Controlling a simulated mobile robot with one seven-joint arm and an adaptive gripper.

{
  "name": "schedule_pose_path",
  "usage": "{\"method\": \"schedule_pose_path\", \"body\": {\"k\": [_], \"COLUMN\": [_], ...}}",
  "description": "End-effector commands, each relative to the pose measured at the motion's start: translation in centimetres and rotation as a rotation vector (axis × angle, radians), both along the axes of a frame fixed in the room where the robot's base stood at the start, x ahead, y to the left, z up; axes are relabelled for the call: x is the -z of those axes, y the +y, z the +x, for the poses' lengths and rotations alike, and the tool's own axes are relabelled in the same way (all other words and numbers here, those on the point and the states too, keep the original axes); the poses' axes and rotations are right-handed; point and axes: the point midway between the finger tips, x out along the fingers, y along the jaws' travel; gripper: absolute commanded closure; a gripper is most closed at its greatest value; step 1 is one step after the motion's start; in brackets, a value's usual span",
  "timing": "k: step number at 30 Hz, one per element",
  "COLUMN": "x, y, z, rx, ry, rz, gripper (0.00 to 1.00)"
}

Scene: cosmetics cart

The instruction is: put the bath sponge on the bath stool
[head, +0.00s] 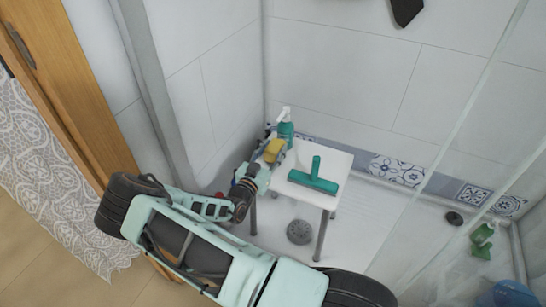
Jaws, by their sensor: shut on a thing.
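The yellow bath sponge (274,150) is held between the fingers of my gripper (266,158), which is shut on it. Sponge and gripper show at the left side of the white bath stool (337,163), near its back left corner. I cannot tell how high the sponge is above the stool top or whether it touches it. My arm reaches in from the lower left and hides part of the stool's left side.
A green squeegee (314,178) lies on the stool top. A green pump bottle (286,130) stands at its back left, close to the sponge. A glass panel (440,150) is at the right. A drain (299,232) is on the floor below.

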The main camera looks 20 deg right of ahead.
Motion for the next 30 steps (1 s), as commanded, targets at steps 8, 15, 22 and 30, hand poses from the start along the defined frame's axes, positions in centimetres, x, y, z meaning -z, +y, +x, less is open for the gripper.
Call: {"method": "schedule_pose_path", "body": {"k": [8, 15, 22, 30], "x": [2.6, 3.0, 2.9, 2.8], "y": [0.2, 0.2, 0.2, 0.2], "z": [-0.1, -0.1, -0.1, -0.1], "rx": [-0.002, -0.002, -0.002, -0.002], "ry": [0.001, 0.001, 0.003, 0.002], "rz": [0.002, 0.001, 0.001, 0.002], "gripper": [0.89, 0.89, 0.44, 0.44]}}
